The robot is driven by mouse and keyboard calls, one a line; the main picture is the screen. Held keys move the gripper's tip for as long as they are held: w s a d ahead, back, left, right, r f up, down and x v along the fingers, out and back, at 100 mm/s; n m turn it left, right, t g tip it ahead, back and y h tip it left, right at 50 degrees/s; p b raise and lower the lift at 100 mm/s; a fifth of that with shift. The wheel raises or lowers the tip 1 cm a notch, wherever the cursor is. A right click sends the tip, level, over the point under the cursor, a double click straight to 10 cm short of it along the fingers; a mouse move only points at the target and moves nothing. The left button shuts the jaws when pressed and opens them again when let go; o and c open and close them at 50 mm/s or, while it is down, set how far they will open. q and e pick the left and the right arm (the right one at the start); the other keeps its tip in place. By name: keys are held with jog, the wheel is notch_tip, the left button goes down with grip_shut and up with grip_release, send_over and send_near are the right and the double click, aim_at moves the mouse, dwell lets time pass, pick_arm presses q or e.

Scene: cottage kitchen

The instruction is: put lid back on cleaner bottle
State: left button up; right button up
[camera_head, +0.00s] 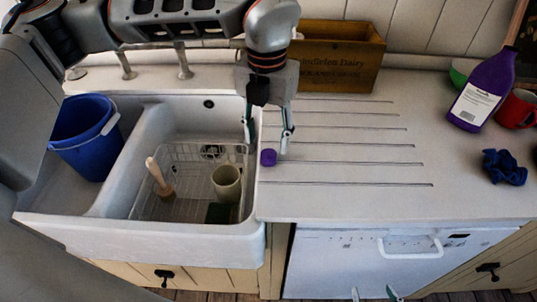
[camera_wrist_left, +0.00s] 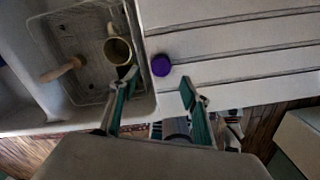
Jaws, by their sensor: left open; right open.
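The small purple lid (camera_head: 268,157) sits on the white counter just right of the sink's edge. My left gripper (camera_head: 267,146) is open above it, and the lid shows between the lines of its two fingers. In the left wrist view the lid (camera_wrist_left: 160,66) lies beyond the open fingertips (camera_wrist_left: 155,88), not held. The purple cleaner bottle (camera_head: 484,92) with a white label stands at the right of the counter; it looks tilted in the picture. My right gripper (camera_head: 377,294) is open and empty at the bottom edge, in front of the dishwasher.
The sink (camera_head: 190,232) holds a wire basket with a cup (camera_head: 227,184) and a wooden-handled tool (camera_head: 159,177). A blue bucket (camera_head: 84,140) is at left. A wooden box (camera_head: 336,58) stands behind. A red mug (camera_head: 517,110), green bowl (camera_head: 458,75) and blue cloth (camera_head: 503,167) surround the bottle. The mid-counter is clear.

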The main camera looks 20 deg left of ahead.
aim_at(268, 154)
pick_arm(q)
jog(key=f, duration=0.5)
jog(key=shift+w, duration=0.2)
jog(key=shift+c, duration=0.3)
jog(key=c, duration=0.7)
